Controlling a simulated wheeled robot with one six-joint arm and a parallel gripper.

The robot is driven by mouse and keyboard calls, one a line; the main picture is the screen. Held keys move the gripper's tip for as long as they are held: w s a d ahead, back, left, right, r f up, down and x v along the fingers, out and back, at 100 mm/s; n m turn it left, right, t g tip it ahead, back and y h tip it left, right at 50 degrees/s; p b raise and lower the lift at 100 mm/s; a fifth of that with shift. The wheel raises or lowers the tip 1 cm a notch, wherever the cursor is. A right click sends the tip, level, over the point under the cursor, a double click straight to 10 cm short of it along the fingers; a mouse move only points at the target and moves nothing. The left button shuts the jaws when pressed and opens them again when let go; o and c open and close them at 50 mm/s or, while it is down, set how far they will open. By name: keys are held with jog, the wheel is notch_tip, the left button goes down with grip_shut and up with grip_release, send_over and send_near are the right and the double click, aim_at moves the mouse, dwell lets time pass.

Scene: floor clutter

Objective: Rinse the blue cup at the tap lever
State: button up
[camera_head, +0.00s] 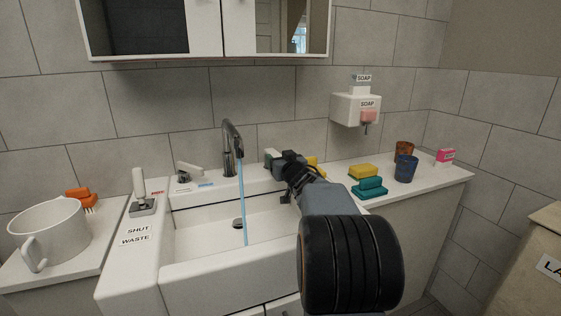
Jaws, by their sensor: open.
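The blue cup (405,169) stands upright on the right counter, in front of a brown cup (404,148). The tap (230,145) arches over the white sink (190,244), and a blue stream of water (242,208) runs from it into the basin. A white lever (188,171) behind the sink, left of the tap, looks like the tap lever. My gripper (279,160) is open at the back right edge of the sink, right of the tap and well left of the blue cup. My arm hides part of the counter; the fingertips are small and dark.
Yellow and teal sponges (369,187) lie on the counter between my gripper and the blue cup. A pink box (445,156) is at the far right. A soap dispenser (356,107) hangs above. A white mug (50,235) and another lever (141,192) are left.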

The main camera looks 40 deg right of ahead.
jog(key=shift+w, duration=0.2)
jog(key=shift+c, duration=0.2)
grip_shut()
jog(key=shift+r+p, duration=0.4)
jog(key=shift+p, duration=0.85)
jog(key=shift+f, duration=0.25)
jog(key=shift+o, duration=0.2)
grip_release()
